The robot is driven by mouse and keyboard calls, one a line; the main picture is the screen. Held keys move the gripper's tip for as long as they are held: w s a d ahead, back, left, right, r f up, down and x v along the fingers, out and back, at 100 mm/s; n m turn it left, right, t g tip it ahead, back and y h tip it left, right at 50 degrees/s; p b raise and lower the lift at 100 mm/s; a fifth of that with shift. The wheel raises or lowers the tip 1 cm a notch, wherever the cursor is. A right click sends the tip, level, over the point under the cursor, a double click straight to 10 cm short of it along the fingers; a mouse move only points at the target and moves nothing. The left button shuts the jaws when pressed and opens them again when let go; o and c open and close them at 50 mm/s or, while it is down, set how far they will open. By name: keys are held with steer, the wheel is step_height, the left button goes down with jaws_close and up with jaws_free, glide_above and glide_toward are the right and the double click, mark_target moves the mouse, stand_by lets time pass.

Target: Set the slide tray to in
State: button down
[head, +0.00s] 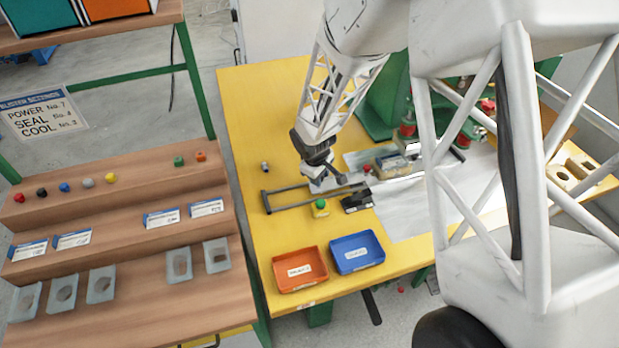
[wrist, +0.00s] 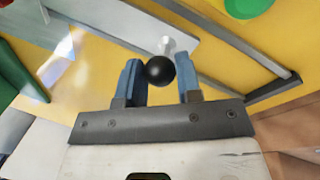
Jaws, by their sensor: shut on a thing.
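My gripper (head: 318,180) is over the slide's rails (head: 300,205) on the yellow table, beside the press. In the wrist view my gripper (wrist: 160,82) has its two blue fingers on either side of a round black knob (wrist: 160,70) and is shut on it. A pale stem shows just beyond the knob. A light grey plate (wrist: 125,22), apparently part of the slide tray, lies between the dark rails (wrist: 225,45). In the head view my gripper hides the knob and part of the tray, so the tray's exact position along the rails is hard to tell.
A green button (head: 320,204) on a yellow box and a black pedal-like block (head: 357,202) stand close to the front rail. Orange (head: 300,270) and blue (head: 357,252) bins sit at the table's front. The green press (head: 385,105) stands behind. The table's left side is mostly clear.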

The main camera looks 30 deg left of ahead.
steer(key=c, duration=0.8)
jaws_free()
steer(key=shift+r, duration=0.1)
step_height(320, 180, up, 7)
steer(key=s, duration=0.1)
steer(key=shift+s+r, duration=0.2)
steer(key=shift+a, duration=0.1)
